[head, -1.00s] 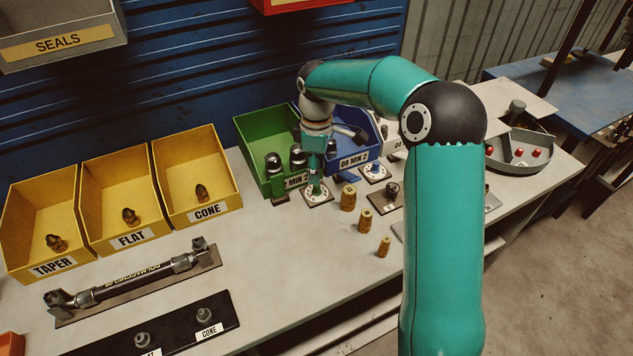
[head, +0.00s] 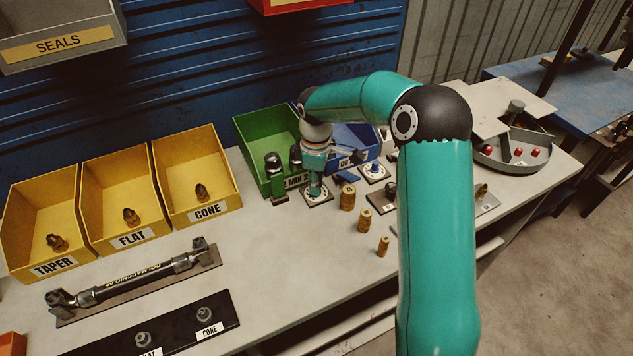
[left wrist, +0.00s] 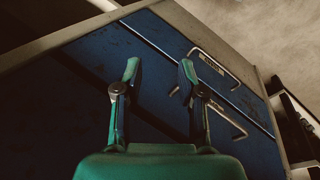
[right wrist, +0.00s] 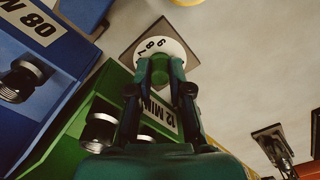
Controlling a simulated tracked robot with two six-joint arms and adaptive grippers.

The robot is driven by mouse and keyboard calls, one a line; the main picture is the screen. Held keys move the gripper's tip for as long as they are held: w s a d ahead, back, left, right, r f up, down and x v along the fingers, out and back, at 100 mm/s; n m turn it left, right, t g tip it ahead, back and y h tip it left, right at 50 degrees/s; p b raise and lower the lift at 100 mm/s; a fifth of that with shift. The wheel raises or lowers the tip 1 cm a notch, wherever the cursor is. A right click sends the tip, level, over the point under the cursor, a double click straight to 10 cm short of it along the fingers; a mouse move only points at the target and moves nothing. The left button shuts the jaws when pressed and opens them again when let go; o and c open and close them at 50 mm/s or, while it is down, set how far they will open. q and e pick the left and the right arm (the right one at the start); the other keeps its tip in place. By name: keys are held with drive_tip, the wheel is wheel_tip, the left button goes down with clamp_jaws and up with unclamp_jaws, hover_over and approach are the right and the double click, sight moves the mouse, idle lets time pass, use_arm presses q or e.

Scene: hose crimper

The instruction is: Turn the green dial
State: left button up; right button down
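The green dial has a white numbered disc on a square plate (head: 319,199), in front of the green bin. My right gripper (head: 315,187) points down at it from above and covers most of its knob. In the right wrist view the numbered disc (right wrist: 160,41) shows digits beyond the fingertips.
A green bin (head: 262,128) labelled 12 MIN stands behind the dial, with dark-capped fittings near it. A blue dial (head: 374,170) stands to the right. Brass fittings (head: 348,197) stand close in front. Yellow bins (head: 190,172) and a hose assembly (head: 140,282) lie left.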

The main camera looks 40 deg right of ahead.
drive_tip(key=shift+m, duration=0.3)
drive_tip(key=shift+m+b, duration=0.6)
drive_tip(key=shift+m, duration=0.6)
drive_tip(key=shift+m+b, duration=0.35)
drive_tip(key=shift+m, duration=1.05)
drive_tip(key=c, duration=1.1)
unclamp_jaws()
wheel_tip(320, 180, up, 12)
